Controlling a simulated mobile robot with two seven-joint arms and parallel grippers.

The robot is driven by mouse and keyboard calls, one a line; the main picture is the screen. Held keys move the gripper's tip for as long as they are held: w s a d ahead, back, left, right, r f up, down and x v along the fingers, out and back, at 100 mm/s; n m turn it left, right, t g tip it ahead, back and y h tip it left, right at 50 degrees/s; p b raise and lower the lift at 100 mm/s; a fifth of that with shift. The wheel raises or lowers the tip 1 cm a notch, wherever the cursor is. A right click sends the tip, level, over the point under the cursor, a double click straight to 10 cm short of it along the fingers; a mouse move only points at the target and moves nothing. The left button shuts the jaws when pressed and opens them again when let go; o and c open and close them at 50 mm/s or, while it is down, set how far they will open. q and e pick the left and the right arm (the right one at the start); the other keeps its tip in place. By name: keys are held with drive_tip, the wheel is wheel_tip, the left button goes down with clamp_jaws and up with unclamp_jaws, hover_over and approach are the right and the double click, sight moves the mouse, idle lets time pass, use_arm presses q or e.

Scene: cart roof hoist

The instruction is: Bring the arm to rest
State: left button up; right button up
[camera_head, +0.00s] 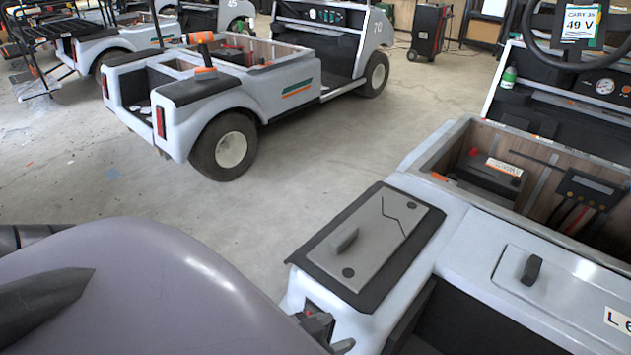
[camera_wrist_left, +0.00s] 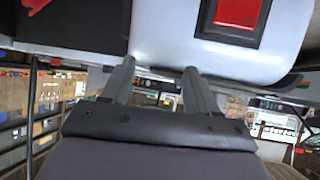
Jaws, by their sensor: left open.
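My left arm shows as a large grey-purple shape across the lower left of the head view. My left gripper (camera_wrist_left: 159,67) is open in the left wrist view, its two grey fingers apart with nothing between them. The fingertips are close to the white body of a cart (camera_wrist_left: 145,35) with a red tail light (camera_wrist_left: 239,11); I cannot tell if they touch it. In the head view the gripper is mostly hidden behind my arm, near the rear corner of the near cart (camera_head: 462,235). My right gripper is not in view.
The near cart has a dark pad with a grey lid (camera_head: 375,238) and an open bay with a black battery (camera_head: 490,175). A second white cart (camera_head: 275,100) stands behind across bare concrete floor (camera_head: 330,155). A black wheeled unit (camera_head: 427,32) is farther back.

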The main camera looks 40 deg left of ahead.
use_arm(q)
drive_tip(key=shift+m+g+h, duration=0.3)
drive_tip(key=shift+g, duration=0.1)
drive_tip(key=d, duration=0.1)
drive_tip(key=s+d+f, duration=0.1)
drive_tip(key=s+d, duration=0.1)
drive_tip(key=d, duration=0.1)
drive_tip(key=shift+s+f, duration=0.2)
drive_tip(key=shift+f, duration=0.1)
wheel_tip(320, 180, up, 8)
drive_tip(key=a+p, duration=0.1)
drive_tip(key=p, duration=1)
drive_tip(key=shift+s+a+r, duration=0.25)
drive_tip(key=shift+s, duration=0.15)
drive_tip(key=shift+r, duration=0.1)
